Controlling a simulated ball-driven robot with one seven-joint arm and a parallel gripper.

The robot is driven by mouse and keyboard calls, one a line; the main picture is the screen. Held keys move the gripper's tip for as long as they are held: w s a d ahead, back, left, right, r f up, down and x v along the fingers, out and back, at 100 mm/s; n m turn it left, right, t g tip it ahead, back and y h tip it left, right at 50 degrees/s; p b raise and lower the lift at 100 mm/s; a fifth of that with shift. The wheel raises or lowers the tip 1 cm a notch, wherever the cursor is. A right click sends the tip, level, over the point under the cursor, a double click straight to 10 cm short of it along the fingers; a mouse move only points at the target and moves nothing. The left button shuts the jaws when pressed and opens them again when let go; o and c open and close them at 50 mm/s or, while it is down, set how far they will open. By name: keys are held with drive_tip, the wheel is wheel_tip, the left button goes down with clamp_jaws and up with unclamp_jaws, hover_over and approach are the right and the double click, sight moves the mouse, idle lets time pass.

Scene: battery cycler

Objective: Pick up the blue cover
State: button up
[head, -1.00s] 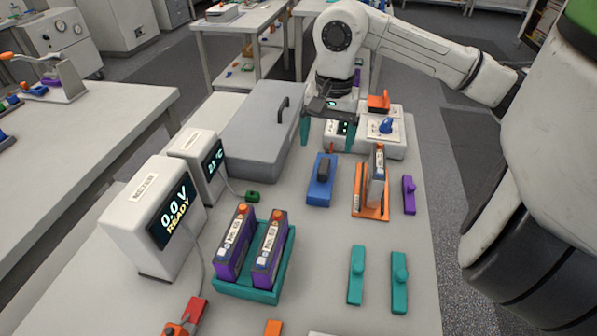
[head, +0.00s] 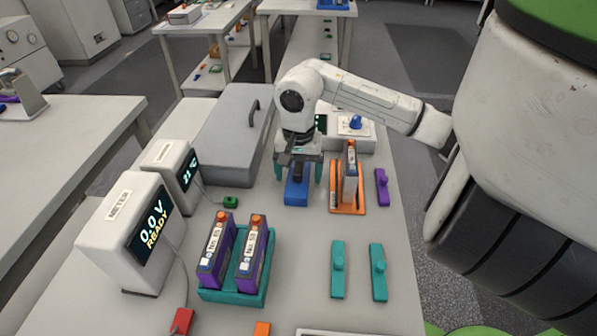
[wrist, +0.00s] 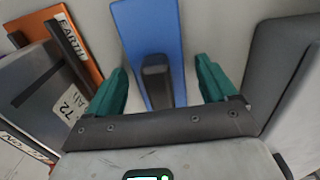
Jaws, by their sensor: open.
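The blue cover (head: 296,193) lies flat on the table, left of the orange tray. It has a dark upright handle on top. In the wrist view the blue cover (wrist: 150,25) stretches away between my fingers, and its dark handle (wrist: 157,80) stands midway between them. My gripper (head: 298,178) is over the cover, pointing down, with its teal fingers apart on either side. In the wrist view my gripper (wrist: 160,88) is open, with a gap between each finger and the handle. Part of the cover is hidden by my gripper in the head view.
An orange tray (head: 348,208) with an upright battery stands close on the right. A grey case (head: 225,130) is close on the left. A teal tray (head: 232,295) with two purple batteries is nearer. Teal covers (head: 338,270) and a purple cover (head: 382,187) lie on the right.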

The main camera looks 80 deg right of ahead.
drive_tip(key=shift+f, duration=0.25)
drive_tip(key=shift+c, duration=0.4)
drive_tip(key=c, duration=1.1)
